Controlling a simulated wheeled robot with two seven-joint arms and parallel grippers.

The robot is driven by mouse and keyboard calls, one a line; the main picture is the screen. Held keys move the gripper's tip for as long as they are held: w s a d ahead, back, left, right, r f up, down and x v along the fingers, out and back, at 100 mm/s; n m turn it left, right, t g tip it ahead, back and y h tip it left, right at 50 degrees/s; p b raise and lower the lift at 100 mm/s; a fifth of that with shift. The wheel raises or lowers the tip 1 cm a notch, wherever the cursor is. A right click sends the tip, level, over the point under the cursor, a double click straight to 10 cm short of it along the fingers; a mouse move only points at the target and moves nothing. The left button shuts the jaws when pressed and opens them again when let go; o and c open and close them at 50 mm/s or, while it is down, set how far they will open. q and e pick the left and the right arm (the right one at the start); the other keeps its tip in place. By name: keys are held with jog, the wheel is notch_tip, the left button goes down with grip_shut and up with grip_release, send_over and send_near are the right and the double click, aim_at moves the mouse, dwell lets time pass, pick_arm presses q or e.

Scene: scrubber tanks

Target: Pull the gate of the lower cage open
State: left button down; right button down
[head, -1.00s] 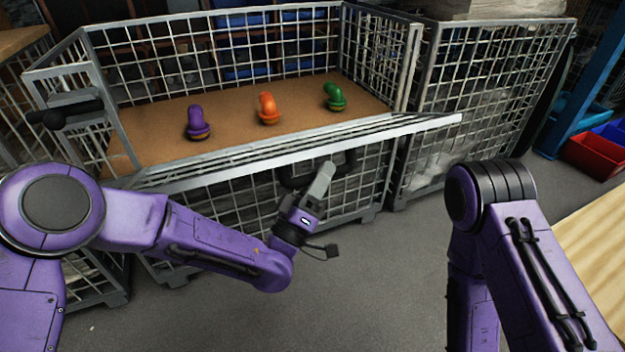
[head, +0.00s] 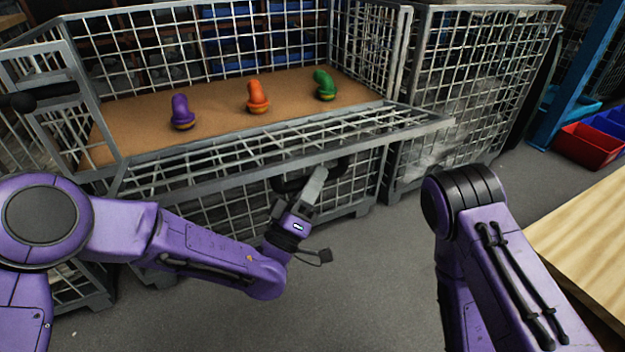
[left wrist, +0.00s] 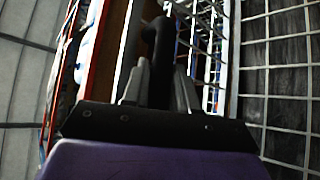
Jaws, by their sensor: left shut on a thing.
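The lower cage's gate (head: 270,155) is a grey wire-mesh front panel, leaning outward at a slant, with its top edge toward me. A black handle (head: 281,186) is on its outer side. My left gripper (head: 318,181) is shut on this handle. The left wrist view shows the handle (left wrist: 158,40) running down between the two grey fingers (left wrist: 160,88); the grip itself is partly hidden. The lower cage (head: 108,165) has a brown floor board bearing a purple (head: 181,112), an orange (head: 256,97) and a green piece (head: 324,85). My right gripper is out of view.
Another mesh cage (head: 470,80) stands close on the right. A wooden surface (head: 590,215) is at the right edge, beyond my right arm. Red (head: 588,146) and blue bins lie at the far right. Grey floor is clear before the cage.

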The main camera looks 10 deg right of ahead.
pick_arm(q)
jog(key=shift+w+a, duration=0.1)
jog(key=c, duration=1)
grip_release()
jog(key=p+v, duration=0.1)
jog(key=v, duration=0.9)
jog(key=shift+a+f, duration=0.15)
jog(key=shift+f, duration=0.1)
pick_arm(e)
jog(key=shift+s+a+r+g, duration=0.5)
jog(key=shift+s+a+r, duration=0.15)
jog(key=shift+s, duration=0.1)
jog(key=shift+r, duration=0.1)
